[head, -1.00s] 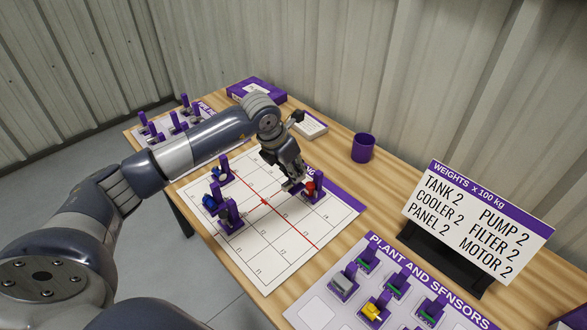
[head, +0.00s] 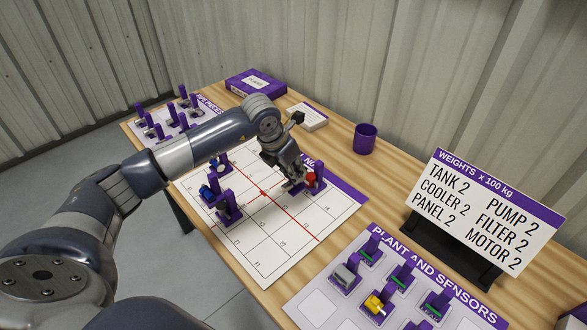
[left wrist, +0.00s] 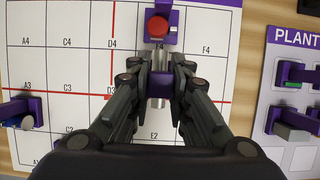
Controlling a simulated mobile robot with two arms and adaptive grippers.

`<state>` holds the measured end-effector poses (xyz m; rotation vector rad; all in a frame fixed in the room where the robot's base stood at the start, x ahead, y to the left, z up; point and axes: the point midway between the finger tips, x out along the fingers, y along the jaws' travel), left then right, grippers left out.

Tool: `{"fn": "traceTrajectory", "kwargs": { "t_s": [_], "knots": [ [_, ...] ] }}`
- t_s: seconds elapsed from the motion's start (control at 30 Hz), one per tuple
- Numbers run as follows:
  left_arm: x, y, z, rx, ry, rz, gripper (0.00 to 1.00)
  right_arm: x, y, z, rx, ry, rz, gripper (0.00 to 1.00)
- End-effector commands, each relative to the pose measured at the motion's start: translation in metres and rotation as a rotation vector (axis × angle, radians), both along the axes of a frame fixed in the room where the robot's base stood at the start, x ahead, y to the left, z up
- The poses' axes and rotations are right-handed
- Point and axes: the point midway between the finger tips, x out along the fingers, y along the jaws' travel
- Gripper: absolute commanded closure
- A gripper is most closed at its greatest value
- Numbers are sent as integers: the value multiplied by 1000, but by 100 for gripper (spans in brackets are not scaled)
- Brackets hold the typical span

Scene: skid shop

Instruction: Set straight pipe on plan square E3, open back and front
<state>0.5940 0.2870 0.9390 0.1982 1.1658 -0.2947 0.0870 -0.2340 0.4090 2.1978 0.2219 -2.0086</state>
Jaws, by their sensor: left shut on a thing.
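My left gripper (head: 297,188) is over the white plan sheet (head: 262,262). In the left wrist view the gripper (left wrist: 160,98) is shut on the straight pipe (left wrist: 159,103), a short silver tube with a purple grip post. The pipe is around column E, between the E2 label and the piece above. I cannot tell whether it touches the sheet. The red-topped piece (head: 311,179) stands close by; in the left wrist view it (left wrist: 158,26) is just above the pipe. The fingers hide part of the pipe and the square's edges. My right gripper is out of view.
Blue and grey pieces with purple posts (head: 229,211) stand at the plan's left. The plant and sensors board (head: 318,306) is in front, with several pieces. A weights sign (head: 486,215), a purple cup (head: 365,139) and a purple box (head: 254,84) stand around. The plan's front squares are clear.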

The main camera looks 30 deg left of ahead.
Motion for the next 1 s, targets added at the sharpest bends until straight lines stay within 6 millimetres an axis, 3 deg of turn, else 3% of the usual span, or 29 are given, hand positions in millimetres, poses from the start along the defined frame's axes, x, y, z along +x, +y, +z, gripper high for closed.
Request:
{"fn": "traceTrajectory", "kwargs": {
  "t_s": [0.17, 0.57, 1.0],
  "knots": [
    [0, 0, -10, 0, -1, 0, 100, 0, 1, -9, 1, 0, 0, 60],
    [0, 0, -11, 0, -1, 0, 100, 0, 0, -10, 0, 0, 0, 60],
    [0, 0, -32, 0, -1, 0, 100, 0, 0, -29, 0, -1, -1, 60]
  ]
}}
